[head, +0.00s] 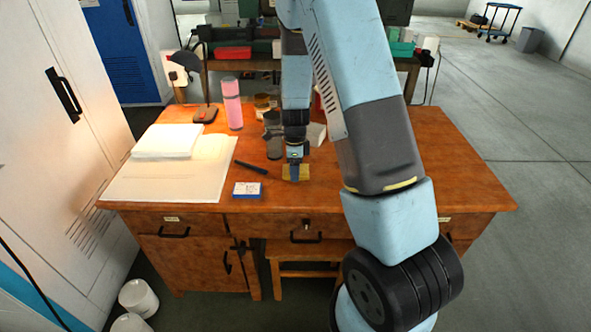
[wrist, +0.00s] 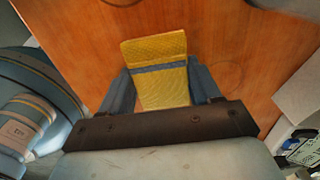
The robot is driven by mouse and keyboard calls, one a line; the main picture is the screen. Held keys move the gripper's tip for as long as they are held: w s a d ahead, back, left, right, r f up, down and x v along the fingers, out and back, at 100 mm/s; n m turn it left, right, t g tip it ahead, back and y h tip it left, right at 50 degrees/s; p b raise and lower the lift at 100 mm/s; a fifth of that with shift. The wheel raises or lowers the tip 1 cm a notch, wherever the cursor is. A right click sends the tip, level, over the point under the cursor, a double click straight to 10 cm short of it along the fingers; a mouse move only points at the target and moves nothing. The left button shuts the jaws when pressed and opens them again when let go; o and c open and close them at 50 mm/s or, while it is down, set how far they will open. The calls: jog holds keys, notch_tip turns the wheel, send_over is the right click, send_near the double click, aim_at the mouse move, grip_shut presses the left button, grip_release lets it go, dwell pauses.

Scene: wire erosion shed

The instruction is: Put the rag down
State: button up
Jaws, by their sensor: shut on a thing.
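The rag (wrist: 160,88) is yellow with a grey-blue band across it, and fills the space between my gripper's fingers in the wrist view. In the head view the rag (head: 291,173) shows below my gripper (head: 295,163), over the middle of the wooden desk (head: 400,165). My gripper (wrist: 161,92) is shut on the rag, one dark finger on each side. The wrist view shows bare orange-brown desk top behind the rag. I cannot tell whether the rag touches the desk.
A blue and white box (head: 248,190) and a black bar (head: 251,167) lie left of my gripper. The desk's right side looks clear.

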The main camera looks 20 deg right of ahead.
jog(key=shift+f, duration=0.35)
jog(key=o, duration=1.4)
jog(key=shift+f, duration=0.1)
